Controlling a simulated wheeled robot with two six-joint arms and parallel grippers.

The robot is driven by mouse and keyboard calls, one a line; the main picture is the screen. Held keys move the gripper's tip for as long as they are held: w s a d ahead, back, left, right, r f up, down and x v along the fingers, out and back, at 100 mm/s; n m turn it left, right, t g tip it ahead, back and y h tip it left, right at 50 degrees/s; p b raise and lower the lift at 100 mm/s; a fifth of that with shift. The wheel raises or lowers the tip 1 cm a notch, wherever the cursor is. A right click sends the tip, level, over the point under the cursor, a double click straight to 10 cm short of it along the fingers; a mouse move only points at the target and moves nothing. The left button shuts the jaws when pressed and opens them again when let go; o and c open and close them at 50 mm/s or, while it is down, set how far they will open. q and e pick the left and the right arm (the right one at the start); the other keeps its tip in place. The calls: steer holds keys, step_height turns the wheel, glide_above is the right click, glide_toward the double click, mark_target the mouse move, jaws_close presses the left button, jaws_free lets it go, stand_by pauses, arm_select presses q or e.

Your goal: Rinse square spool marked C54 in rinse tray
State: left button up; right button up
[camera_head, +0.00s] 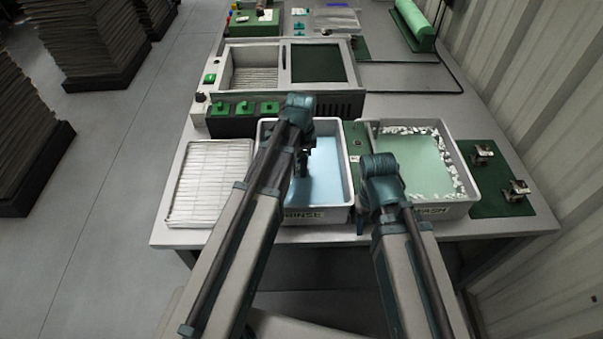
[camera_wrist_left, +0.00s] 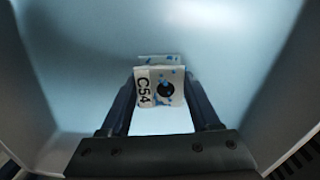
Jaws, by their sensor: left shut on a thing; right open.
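The square spool marked C54 (camera_wrist_left: 158,88) is white with blue spots and a dark round hole. In the left wrist view it sits between the fingers of my left gripper (camera_wrist_left: 160,100), which is shut on it. The rinse tray (camera_head: 350,178), a white tub labelled RINSE with light blue liquid, lies under my left gripper (camera_head: 302,172) in the head view. The left wrist view looks down into the tray; how deep the spool sits is unclear. My left arm hides the tray's left part. My right gripper (camera_head: 361,222) is open, low between the two trays; its fingers are mostly hidden.
A wash tray (camera_head: 465,200) with greenish liquid and white foam stands right of the rinse tray. A wire rack (camera_head: 208,180) lies to the left. A machine with an open bay (camera_head: 253,67) stands behind. Metal clips on a green mat (camera_head: 490,203) are at right.

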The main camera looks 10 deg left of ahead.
arm_select(q)
steer(key=shift+w+a, duration=0.1)
steer(key=shift+w, duration=0.25)
steer(key=shift+s, duration=0.15)
steer(key=shift+s+d, duration=0.3)
steer(key=shift+s, duration=0.55)
steer(key=shift+s+d, duration=0.25)
steer(key=shift+s, duration=0.55)
steer(key=shift+r, duration=0.1)
step_height(320, 180, up, 12)
steer(key=p, duration=1.2)
arm_select(e)
step_height(320, 180, up, 12)
stand_by(0.4)
